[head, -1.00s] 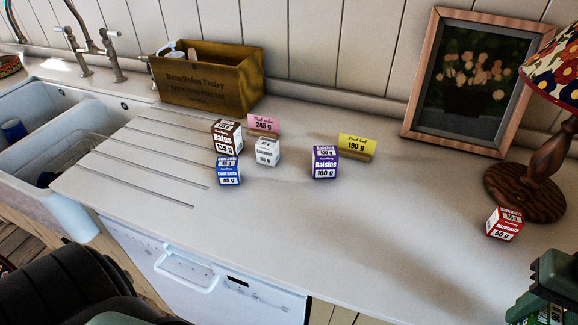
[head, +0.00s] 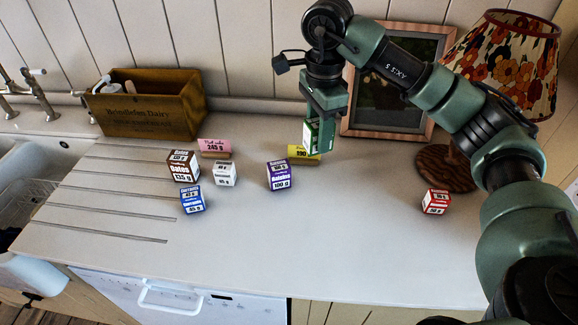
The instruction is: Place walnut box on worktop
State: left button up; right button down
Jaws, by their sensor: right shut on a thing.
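My right gripper (head: 322,113) is shut on a green-and-white box (head: 318,136). Its label is too small to read, so I cannot confirm that it is the walnut box. The gripper points down and holds the box in front of the wall, seemingly above the back of the pale worktop (head: 330,240). The box covers part of the yellow "190 g" card (head: 299,154) behind it. My left gripper is not in view.
Brown Dates (head: 183,166), white (head: 224,173), blue Currants (head: 192,200) and purple Raisins (head: 279,175) boxes stand left of the held box; a pink card (head: 215,147) is behind. A red box (head: 436,201) and lamp (head: 513,65) are right. The front middle is clear.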

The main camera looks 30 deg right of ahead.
jog(key=d+r+m, duration=0.1)
jog(key=m, duration=0.1)
jog(key=w+d+r+m+p, duration=0.1)
jog(key=r+m, duration=0.1)
jog(key=shift+d+r, duration=0.1)
jog(key=shift+d, duration=0.3)
jog(key=shift+m, duration=0.8)
jog(key=f+p, duration=0.1)
jog(key=f, duration=0.4)
jog(key=f+p, duration=0.1)
jog(key=f, duration=0.4)
jog(key=f+p, duration=0.1)
jog(key=f, duration=0.4)
jog(key=shift+w+d+f, duration=0.1)
jog(key=shift+d+f, duration=0.2)
jog(key=shift+d, duration=0.05)
notch_tip(320, 180, down, 3)
jog(key=shift+f+p, duration=0.2)
jog(key=shift+p, duration=0.4)
jog(key=shift+f, duration=0.35)
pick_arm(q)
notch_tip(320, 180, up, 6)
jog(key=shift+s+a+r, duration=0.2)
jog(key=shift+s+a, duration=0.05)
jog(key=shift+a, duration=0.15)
